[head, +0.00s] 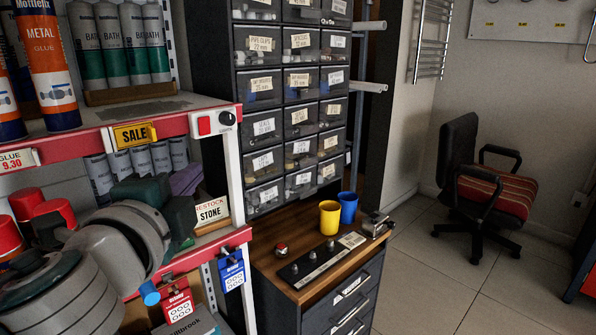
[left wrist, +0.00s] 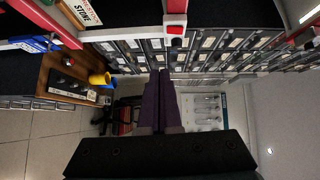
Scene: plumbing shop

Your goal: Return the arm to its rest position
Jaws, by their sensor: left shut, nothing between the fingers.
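My left arm comes in from the lower left of the head view, folded in front of the red-edged shelf unit. My left gripper (head: 188,178) is partly hidden behind its own dark wrist, with its purple fingers pointing away towards the shelf. In the left wrist view the two purple fingers (left wrist: 160,92) lie together, shut and empty. They touch nothing that I can see. My right gripper is in neither view.
Red-edged shelves (head: 120,113) with tubes, a SALE sign (head: 134,135) and blue and red tags stand close around the arm. Right of them is a drawer cabinet (head: 298,90) above a wooden counter (head: 300,250) with a yellow cup (head: 329,218) and a blue cup (head: 348,208). A chair (head: 480,185) stands on open floor.

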